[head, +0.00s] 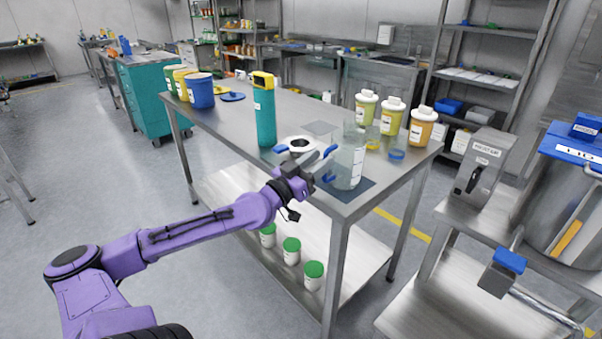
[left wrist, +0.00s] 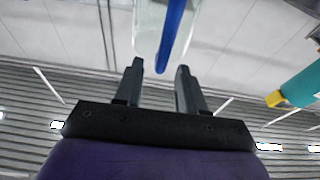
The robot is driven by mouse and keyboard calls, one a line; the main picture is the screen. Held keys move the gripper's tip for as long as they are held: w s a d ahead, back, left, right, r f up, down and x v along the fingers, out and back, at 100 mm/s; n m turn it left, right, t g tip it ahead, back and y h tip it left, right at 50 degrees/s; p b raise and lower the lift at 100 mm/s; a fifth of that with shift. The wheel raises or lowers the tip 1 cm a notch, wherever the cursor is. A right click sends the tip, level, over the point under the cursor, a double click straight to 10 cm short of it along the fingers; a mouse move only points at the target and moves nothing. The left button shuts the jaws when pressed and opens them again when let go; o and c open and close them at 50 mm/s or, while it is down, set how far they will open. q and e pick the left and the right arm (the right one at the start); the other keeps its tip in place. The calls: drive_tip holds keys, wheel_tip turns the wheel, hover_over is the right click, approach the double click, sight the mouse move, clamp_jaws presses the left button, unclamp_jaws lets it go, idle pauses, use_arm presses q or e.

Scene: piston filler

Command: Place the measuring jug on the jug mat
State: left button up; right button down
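The measuring jug (head: 351,155) is clear with a white label and stands upright near the table's front corner. In the left wrist view its blue handle (left wrist: 172,35) is just ahead of my fingertips. A dark flat mat (head: 365,186) lies under the jug's base, and a grey square (head: 320,128) lies farther back; I cannot tell which is the jug mat. My left gripper (head: 318,166) is beside the jug on its left. In the left wrist view my left gripper (left wrist: 160,70) is open, with the handle's end near the gap between its fingers. My right gripper is out of view.
Blue and yellow tubs (head: 200,91) are at the table's far left. A machine (head: 487,160) stands at the right.

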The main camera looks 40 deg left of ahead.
use_arm(q)
drive_tip(key=d+b+v, duration=0.1)
drive_tip(key=b+v, duration=0.1)
drive_tip(key=v, duration=0.8)
drive_tip(key=w+d+f+n+g+h, duration=0.1)
drive_tip(key=w+d+f+g+h, duration=0.15)
drive_tip(key=d+f, duration=0.35)
drive_tip(key=w+d+f+n+g+h, duration=0.1)
drive_tip(key=d+f+g+h, duration=0.25)
drive_tip(key=d, duration=0.55)
drive_tip(key=s+d+f+n+g, duration=0.2)
drive_tip(key=s+d+f+g, duration=0.25)
drive_tip(key=d+f, duration=0.6)
drive_tip(key=s+a+f+n+g+y, duration=0.25)
drive_tip(key=s+f+g+y, duration=0.3)
drive_tip(key=s+f, duration=1.05)
drive_tip(key=s+a+f+y, duration=0.2)
drive_tip(key=s+a, duration=0.1)
drive_tip(key=a, duration=0.3)
drive_tip(key=s+a+f+n+g+y, duration=0.1)
drive_tip(key=s+a+f+y, duration=0.1)
drive_tip(key=a, duration=0.4)
drive_tip(key=shift+s+a+f+g+y, duration=0.3)
drive_tip(key=shift+s+y, duration=0.2)
drive_tip(key=shift+y, duration=0.35)
